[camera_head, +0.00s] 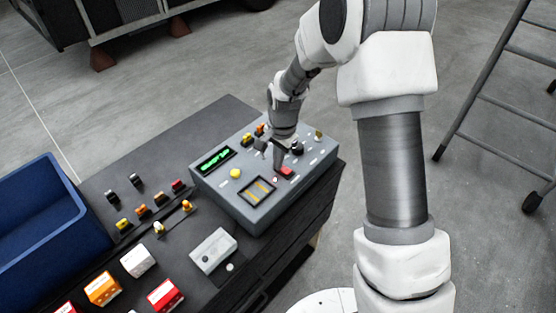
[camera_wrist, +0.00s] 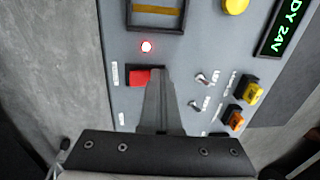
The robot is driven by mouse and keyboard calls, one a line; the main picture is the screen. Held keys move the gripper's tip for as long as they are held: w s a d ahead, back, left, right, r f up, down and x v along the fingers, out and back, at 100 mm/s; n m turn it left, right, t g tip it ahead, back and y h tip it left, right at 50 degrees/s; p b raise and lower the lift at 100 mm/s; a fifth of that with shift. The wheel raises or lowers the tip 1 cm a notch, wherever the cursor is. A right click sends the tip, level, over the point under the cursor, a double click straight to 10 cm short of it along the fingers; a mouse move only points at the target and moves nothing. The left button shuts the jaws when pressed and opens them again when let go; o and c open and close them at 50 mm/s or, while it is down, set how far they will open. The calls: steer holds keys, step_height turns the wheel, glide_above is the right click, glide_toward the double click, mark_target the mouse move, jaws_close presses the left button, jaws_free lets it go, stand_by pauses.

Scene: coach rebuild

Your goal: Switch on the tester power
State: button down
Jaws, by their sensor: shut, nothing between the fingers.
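The tester is a grey box (camera_head: 262,208) on the dark bench, with a lit green display (camera_head: 215,160). In the wrist view the display (camera_wrist: 285,25) shows part of its green text, ending in "DY" and "24V". A red rocker switch (camera_wrist: 139,77) sits on the panel; it also shows in the head view (camera_head: 287,171). A small lamp (camera_wrist: 147,46) beside it glows red. My gripper (camera_wrist: 158,72) is shut and empty, its fingertips at the red switch and covering part of it. I cannot tell whether they touch it.
Two small toggles (camera_wrist: 203,79) and yellow and orange connectors (camera_wrist: 252,93) are close to my fingers. A yellow button (camera_head: 235,173) and a framed slot (camera_head: 257,190) are on the panel. A blue bin (camera_head: 62,240) stands left; a ladder (camera_head: 480,85) stands right.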

steer(key=shift+s+d, duration=0.1)
steer(key=shift+s, duration=0.05)
steer(key=shift+s+d+r, duration=0.2)
steer(key=shift+s+d, duration=0.2)
steer(key=shift+d, duration=0.05)
steer(key=shift+r+p, duration=0.45)
steer(key=shift+r, duration=0.15)
step_height(320, 180, up, 13)
steer(key=w+a+p, duration=0.1)
steer(key=shift+w+a+f, duration=0.15)
steer(key=shift+w+a, duration=0.05)
